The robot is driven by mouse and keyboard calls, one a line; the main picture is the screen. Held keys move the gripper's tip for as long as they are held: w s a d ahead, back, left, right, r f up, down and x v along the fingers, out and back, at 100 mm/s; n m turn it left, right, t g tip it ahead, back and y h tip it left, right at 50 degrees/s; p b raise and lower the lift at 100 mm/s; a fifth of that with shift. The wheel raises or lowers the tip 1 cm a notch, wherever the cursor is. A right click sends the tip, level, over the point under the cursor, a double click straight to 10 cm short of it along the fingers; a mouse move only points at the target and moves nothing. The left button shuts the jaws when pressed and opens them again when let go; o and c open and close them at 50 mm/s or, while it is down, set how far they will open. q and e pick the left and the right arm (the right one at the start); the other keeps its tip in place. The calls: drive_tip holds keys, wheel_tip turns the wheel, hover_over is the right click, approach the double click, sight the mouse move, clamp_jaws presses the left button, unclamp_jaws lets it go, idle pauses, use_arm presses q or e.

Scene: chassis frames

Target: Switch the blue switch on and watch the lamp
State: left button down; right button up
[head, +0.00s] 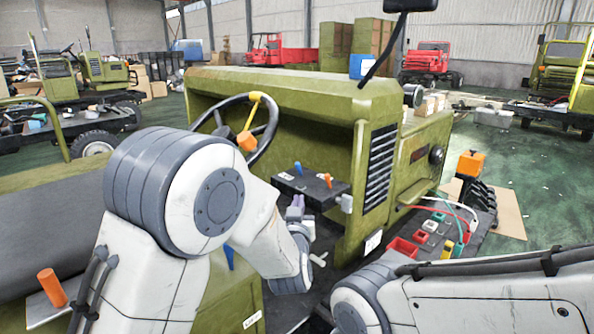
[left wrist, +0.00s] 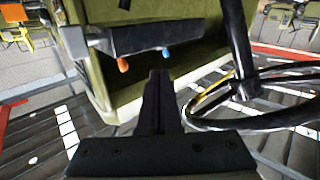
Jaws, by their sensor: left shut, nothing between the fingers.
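The blue switch (head: 298,168) stands on a small black panel (head: 310,187) beside the steering wheel, left of an orange switch (head: 328,180). In the left wrist view the blue switch (left wrist: 165,52) is just beyond my fingertips, and the orange switch (left wrist: 122,64) is to its left. My left gripper (head: 296,202) is shut and empty, close to the panel's near side; its fingers (left wrist: 160,78) show together in the left wrist view. A gap to the blue switch seems to remain. A round dark lamp (head: 437,155) is on the vehicle's front; I cannot tell whether it is lit. My right gripper is out of view.
Other vehicles stand far behind.

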use_arm(q)
drive_tip(key=shift+w+a+r+t+y, duration=0.25)
drive_tip(key=shift+a+r+t+y, duration=0.05)
drive_tip(key=shift+a+r+t, duration=0.1)
drive_tip(key=p, duration=0.6)
approach(298, 166)
drive_tip(key=w, duration=0.5)
drive_tip(key=shift+w+a+r, duration=0.1)
drive_tip(key=shift+w, duration=0.85)
drive_tip(key=shift+r+p, duration=0.15)
drive_tip(key=shift+p, duration=0.15)
drive_tip(key=shift+g, duration=0.3)
